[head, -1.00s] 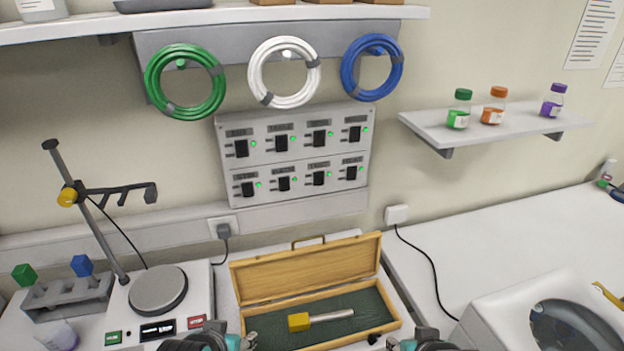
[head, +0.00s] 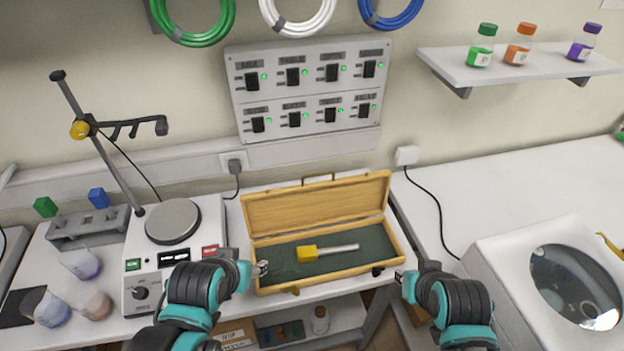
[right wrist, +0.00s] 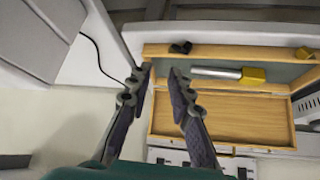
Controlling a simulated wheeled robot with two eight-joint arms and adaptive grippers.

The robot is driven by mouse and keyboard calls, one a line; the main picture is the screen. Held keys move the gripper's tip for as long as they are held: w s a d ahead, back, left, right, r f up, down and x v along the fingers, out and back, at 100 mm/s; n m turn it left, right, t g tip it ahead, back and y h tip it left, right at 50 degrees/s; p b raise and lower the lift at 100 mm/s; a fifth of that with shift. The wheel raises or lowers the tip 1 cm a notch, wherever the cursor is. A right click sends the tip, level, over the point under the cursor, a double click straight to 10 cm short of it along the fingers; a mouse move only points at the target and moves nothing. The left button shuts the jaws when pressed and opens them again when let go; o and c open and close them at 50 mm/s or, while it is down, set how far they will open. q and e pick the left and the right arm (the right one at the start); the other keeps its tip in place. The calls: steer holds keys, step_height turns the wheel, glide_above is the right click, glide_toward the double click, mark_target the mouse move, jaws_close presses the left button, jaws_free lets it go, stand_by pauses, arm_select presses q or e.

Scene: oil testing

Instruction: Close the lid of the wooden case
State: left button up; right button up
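The wooden case (head: 262,284) stands open on the bench, its lid (head: 318,205) raised at the back. A tool with a yellow block and a metal rod (head: 328,251) lies on its dark green lining. In the right wrist view the case (right wrist: 165,118) shows with its lid and the tool (right wrist: 228,74). My left gripper (head: 262,268) is at the case's front left corner; its fingers are too small to tell open or shut. My right gripper (head: 400,276) is just right of the case's front right corner. In the right wrist view its fingers (right wrist: 161,70) are apart with nothing between them.
A hotplate stirrer (head: 172,222) with a stand and a tube rack (head: 92,228) are left of the case. A white machine with a round window (head: 545,280) stands at right. Several switches are on the wall panel (head: 310,92). The bench behind that machine is clear.

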steer(key=shift+n+y, duration=0.3)
steer(key=shift+n, duration=0.2)
steer(key=w+a+r+p, duration=0.1)
steer(key=w+r+p, duration=0.1)
steer(key=r, duration=0.1)
steer(key=w+a+r+p, duration=0.1)
steer(key=w+r, duration=0.1)
steer(key=r, duration=0.1)
steer(key=w+a+r+p, duration=0.1)
steer(key=w+r+p, duration=0.1)
steer(key=r, duration=0.1)
steer(key=shift+w+a+r+p, duration=0.15)
steer(key=shift+a+r+p, duration=0.1)
steer(key=shift+a+p, duration=0.1)
jaws_close()
steer(key=w+a+r+n+g+p, duration=0.1)
steer(key=w+a+r+p, duration=0.45)
steer(key=w+a, duration=0.35)
steer(key=w+a+r+n+g+p, duration=0.1)
steer(key=w+a+r+n+p, duration=0.1)
steer(key=w+a+r+p, duration=0.4)
steer(key=a+x, duration=0.3)
steer(key=x, duration=1)
steer(key=s, duration=0.1)
steer(key=s+d, duration=0.1)
steer(key=s, duration=0.1)
steer(key=shift+s+d+y, duration=0.15)
steer(key=shift+s+y, duration=0.05)
steer(key=shift+y, duration=0.2)
steer(key=shift+w, duration=0.1)
